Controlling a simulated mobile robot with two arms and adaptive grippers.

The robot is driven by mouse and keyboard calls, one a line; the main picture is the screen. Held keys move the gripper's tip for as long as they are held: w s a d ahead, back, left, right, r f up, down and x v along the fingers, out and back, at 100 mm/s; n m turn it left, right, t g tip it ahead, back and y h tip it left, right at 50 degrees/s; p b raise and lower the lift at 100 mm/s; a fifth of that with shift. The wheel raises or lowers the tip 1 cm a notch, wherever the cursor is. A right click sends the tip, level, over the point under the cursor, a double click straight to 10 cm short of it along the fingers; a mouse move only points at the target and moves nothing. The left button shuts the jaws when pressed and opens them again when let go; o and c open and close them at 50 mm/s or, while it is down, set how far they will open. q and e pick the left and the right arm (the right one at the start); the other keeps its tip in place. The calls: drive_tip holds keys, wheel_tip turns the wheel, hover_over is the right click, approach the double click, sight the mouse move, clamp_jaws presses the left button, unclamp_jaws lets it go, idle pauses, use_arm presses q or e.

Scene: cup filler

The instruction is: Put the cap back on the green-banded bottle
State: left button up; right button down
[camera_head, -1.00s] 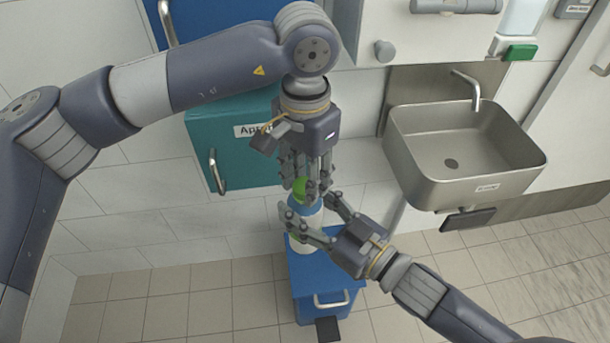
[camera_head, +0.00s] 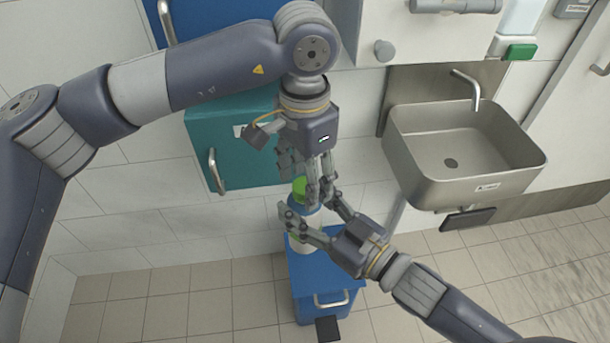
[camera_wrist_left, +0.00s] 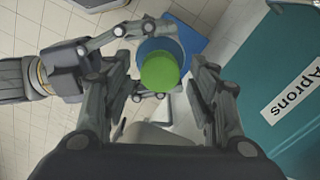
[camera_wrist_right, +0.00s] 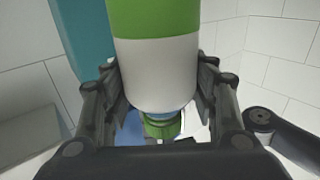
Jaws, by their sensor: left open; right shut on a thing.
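The green-banded bottle (camera_head: 305,229) is upright with a blue upper part, and its green band and white body fill the right wrist view (camera_wrist_right: 155,65). My right gripper (camera_head: 312,206) is shut on it from the side. The green cap (camera_head: 300,186) is at the bottle's blue top; it also shows in the left wrist view (camera_wrist_left: 160,72), centred over the blue. I cannot tell how firmly it is seated. My left gripper (camera_head: 310,182) is open above the bottle, its fingers on either side of the cap, partly hiding it in the head view.
A blue bin (camera_head: 318,285) with a handle stands on the floor below. A teal cabinet (camera_head: 235,165) labelled Aprons is on the wall behind the left gripper. A steel sink (camera_head: 465,150) is at the right. The tiled floor (camera_head: 180,310) is clear at left.

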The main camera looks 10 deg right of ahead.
use_arm(q)
drive_tip(key=shift+r, duration=2.25)
drive_tip(key=shift+c, duration=0.2)
